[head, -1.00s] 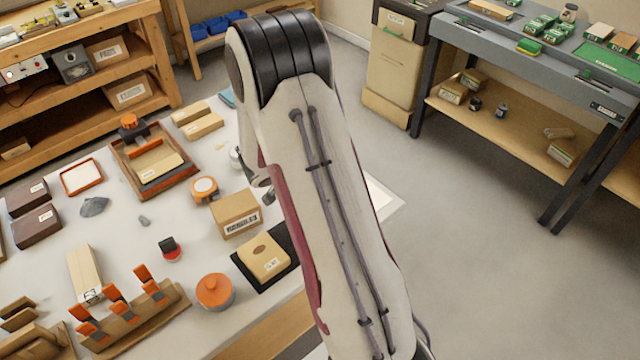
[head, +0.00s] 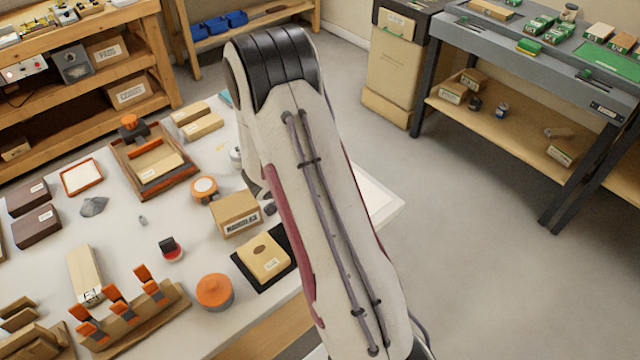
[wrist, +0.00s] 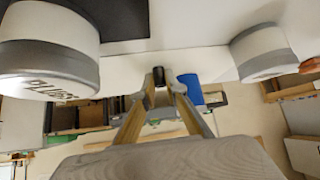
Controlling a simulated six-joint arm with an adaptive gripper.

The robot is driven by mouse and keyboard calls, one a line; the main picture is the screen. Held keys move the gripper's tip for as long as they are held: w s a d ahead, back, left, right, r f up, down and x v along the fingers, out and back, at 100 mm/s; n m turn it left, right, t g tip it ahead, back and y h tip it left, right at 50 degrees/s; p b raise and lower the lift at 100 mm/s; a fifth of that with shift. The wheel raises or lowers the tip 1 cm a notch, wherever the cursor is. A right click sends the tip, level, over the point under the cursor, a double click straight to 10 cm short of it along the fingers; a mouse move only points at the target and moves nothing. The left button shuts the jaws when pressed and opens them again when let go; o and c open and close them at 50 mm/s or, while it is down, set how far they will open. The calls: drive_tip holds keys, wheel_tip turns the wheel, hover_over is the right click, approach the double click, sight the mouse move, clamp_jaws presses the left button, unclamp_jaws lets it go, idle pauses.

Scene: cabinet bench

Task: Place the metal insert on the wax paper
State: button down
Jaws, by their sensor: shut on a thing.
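In the wrist view my gripper (wrist: 160,86) has its two fingers closed together on a small dark, cylindrical piece (wrist: 158,74). The piece fits the metal insert, but its details are too small to make out. A pale tabletop shows beyond it. In the head view my arm hides the gripper and the held piece. A bright white sheet, probably the wax paper (head: 378,196), lies flat at the table's right corner, partly hidden behind my arm.
In the head view a cardboard box (head: 236,214), a block on a black mat (head: 262,284) and an orange-lidded jar (head: 214,292) stand left of my arm.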

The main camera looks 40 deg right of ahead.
drive_tip(key=c, duration=2)
unclamp_jaws()
drive_tip(key=shift+c, duration=0.2)
drive_tip(key=shift+r, duration=0.1)
drive_tip(key=shift+v, duration=0.8)
drive_tip(key=v, duration=1)
drive_tip(key=shift+a+r, duration=0.15)
drive_tip(key=shift+r, duration=0.1)
